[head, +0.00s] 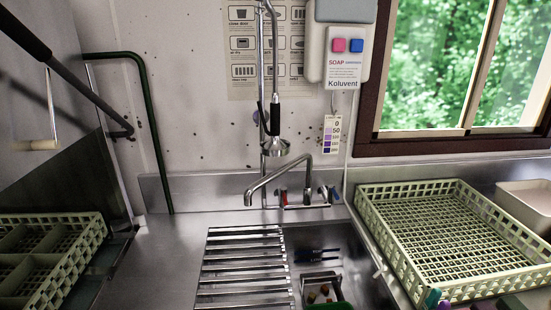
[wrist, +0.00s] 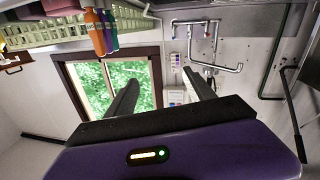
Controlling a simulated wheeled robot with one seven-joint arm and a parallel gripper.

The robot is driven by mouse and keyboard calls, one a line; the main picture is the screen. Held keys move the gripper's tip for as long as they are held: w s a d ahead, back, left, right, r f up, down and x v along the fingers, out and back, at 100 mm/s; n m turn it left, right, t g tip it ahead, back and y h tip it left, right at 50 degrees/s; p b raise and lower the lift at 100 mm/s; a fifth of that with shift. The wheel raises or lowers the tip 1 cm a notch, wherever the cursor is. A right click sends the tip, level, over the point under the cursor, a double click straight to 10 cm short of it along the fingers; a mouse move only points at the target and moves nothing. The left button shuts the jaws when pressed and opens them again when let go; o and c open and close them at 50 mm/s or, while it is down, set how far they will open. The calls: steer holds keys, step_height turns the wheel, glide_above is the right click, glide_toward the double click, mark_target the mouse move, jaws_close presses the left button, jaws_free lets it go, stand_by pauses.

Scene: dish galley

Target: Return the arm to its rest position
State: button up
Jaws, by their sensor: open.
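My gripper (wrist: 162,90) shows only in the wrist view. Its two dark fingers stand well apart, with nothing between them. The wrist picture appears upside down, and beyond the fingers are the window (wrist: 112,85) and the back wall (wrist: 220,80). The fingers touch nothing that I can see. My arm and gripper are not visible in the head view, so the pose of the arm as a whole is hidden.
A sink with a slatted rack (head: 243,270), a faucet (head: 280,180) and a hanging spray head (head: 276,147) are ahead. Crates stand at right (head: 450,290) and left (head: 95,235). Several coloured bottles (wrist: 97,32) show near a crate. A soap dispenser (head: 343,60) hangs on the wall.

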steer(key=s+a+f+g+y+b, duration=0.1)
steer(key=s+a, duration=0.2)
steer(key=s, duration=0.7)
steer(key=s+a+f+g+y+b, duration=0.1)
steer(key=s+a+g, duration=0.1)
steer(key=s, duration=0.9)
steer(key=shift+a+y, duration=0.3)
steer(key=shift+a, duration=0.1)
